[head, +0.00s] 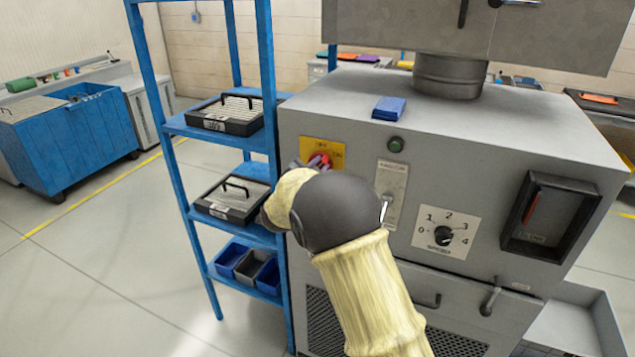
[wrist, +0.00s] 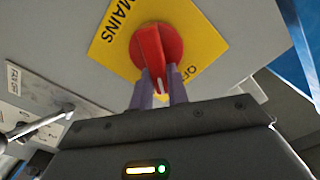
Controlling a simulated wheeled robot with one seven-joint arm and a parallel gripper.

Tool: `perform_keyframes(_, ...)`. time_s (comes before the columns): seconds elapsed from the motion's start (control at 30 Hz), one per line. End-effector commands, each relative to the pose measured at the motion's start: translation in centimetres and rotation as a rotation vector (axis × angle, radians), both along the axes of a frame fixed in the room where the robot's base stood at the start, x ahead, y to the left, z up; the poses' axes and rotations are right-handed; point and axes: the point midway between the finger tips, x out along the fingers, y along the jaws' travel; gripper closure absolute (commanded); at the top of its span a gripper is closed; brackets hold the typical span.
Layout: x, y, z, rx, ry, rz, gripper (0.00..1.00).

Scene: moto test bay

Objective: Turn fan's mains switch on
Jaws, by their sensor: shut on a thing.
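The mains switch is a red rotary handle (head: 320,158) on a yellow plate (head: 336,148) at the upper left of the grey cabinet front. In the wrist view the red handle (wrist: 150,52) stands on the yellow plate (wrist: 198,35), which reads MAINS. More lettering on the plate is partly hidden behind the fingers. My gripper (wrist: 160,85) is shut on the handle, with one purple finger on each side of it. In the head view my wrist hides most of the gripper (head: 308,163). I cannot tell surely which position the handle points to.
Right of the switch are a plate with a metal lever (head: 386,206), a numbered dial (head: 444,235) and a dark recessed gauge (head: 550,218). A blue shelf rack (head: 268,90) stands close on the left. A blue block (head: 389,108) lies on the cabinet top.

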Motion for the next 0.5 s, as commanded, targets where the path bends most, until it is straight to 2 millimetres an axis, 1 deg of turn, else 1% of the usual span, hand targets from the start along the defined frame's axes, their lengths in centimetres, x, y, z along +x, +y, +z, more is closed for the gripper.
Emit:
perform_keyframes(0.03,-0.03,-0.13,-0.85,0.037,-0.014,-0.001,1.0)
perform_keyframes(0.5,-0.21,-0.6,-1.53,0.4,-0.145,-0.001,1.0)
